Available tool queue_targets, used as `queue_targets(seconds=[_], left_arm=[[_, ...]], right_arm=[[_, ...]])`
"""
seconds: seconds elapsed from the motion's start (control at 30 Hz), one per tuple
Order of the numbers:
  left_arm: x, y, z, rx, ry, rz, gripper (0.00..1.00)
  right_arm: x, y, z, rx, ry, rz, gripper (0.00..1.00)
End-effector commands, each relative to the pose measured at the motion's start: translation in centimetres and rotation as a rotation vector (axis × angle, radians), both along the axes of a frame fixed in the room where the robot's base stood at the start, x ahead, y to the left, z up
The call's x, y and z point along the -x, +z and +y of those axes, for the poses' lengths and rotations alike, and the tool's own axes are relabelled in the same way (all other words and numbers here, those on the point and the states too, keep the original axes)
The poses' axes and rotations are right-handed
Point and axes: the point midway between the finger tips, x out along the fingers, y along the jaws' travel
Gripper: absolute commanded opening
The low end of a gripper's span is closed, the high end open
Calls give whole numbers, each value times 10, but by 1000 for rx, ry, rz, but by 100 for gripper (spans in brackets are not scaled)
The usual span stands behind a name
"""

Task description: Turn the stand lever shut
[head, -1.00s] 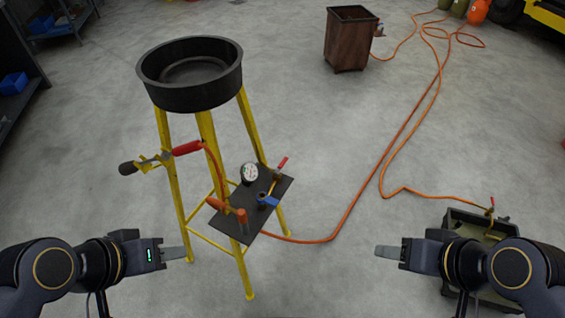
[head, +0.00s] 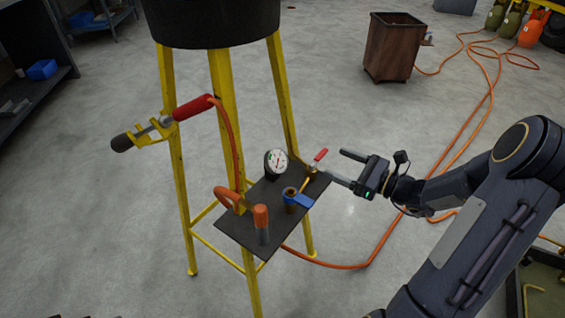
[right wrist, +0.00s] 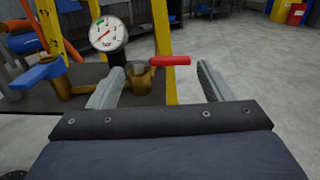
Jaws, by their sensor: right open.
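The yellow stand (head: 223,80) carries a tilted dark plate (head: 235,228). At the plate's right edge a small lever with a red handle (head: 319,156) sits on a brass valve. In the right wrist view the red handle (right wrist: 170,61) points right from the brass valve body (right wrist: 138,76). A blue-handled valve (head: 298,200) stands nearer on the plate. My right gripper (head: 338,165) is open and empty, just right of the red lever. In the right wrist view its fingers (right wrist: 160,70) lie to either side of the red handle; contact cannot be told. My left gripper is out of view.
A pressure gauge (head: 276,162) stands behind the valves. An orange-capped post (head: 262,224) is at the plate's front. A red-handled torch (head: 192,107) rests on the stand's left bracket. An orange hose (head: 376,246) runs across the floor. A brown bin (head: 391,48) stands behind.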

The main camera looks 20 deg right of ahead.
Motion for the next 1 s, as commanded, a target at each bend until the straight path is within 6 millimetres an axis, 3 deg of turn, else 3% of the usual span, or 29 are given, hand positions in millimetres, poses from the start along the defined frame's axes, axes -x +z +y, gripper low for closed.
queue_targets(seconds=[0.03,0.13,0.6,0.97,1.0], left_arm=[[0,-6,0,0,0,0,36],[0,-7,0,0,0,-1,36],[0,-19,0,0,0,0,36],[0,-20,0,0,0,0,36],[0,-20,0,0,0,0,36]], right_arm=[[-2,-10,-8,-29,-28,5,74],[-9,-13,-11,-51,-49,6,74],[-63,-11,27,-48,-46,6,74],[-69,-10,30,-46,-47,8,74],[-69,-10,30,-46,-47,8,70]])
